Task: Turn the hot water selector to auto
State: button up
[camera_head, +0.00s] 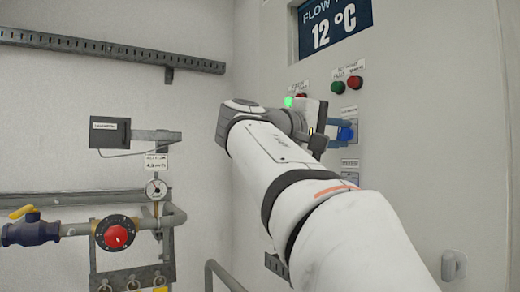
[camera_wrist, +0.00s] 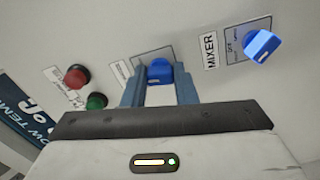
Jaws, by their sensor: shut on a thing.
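A blue selector knob (camera_wrist: 159,72) sits on the panel between the two blue-grey fingers of my gripper (camera_wrist: 158,82) in the wrist view. My gripper is shut on this knob. Its label is partly hidden and too small to read, and I cannot tell which position the knob points to. In the head view the same knob (camera_head: 346,134) shows at the fingertips of my gripper (camera_head: 340,128), on the grey cabinet front. My arm comes in from the lower right.
A second blue knob (camera_wrist: 262,46) sits beside a MIXER label (camera_wrist: 209,52). Red (camera_wrist: 76,77) and green (camera_wrist: 96,102) buttons are near the held knob. A display (camera_head: 335,25) reads 12 °C. Pipes with a red dial (camera_head: 118,236) and a blue valve (camera_head: 30,233) stand at left.

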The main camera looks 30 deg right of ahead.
jog(key=m+b, duration=0.3)
jog(key=m, duration=0.1)
jog(key=shift+f, duration=0.25)
jog(key=shift+r+m+b, duration=0.1)
jog(key=shift+m+b, duration=0.35)
jog(key=shift+m, duration=0.55)
jog(key=o, duration=1)
jog(key=shift+r, duration=0.1)
jog(key=shift+s+a+b, duration=0.15)
jog(key=shift+a+b, duration=0.05)
jog(key=shift+a, duration=1.75)
jog(key=shift+s+a+b, duration=0.1)
jog(key=shift+a+b, duration=0.1)
jog(key=shift+a, duration=1.75)
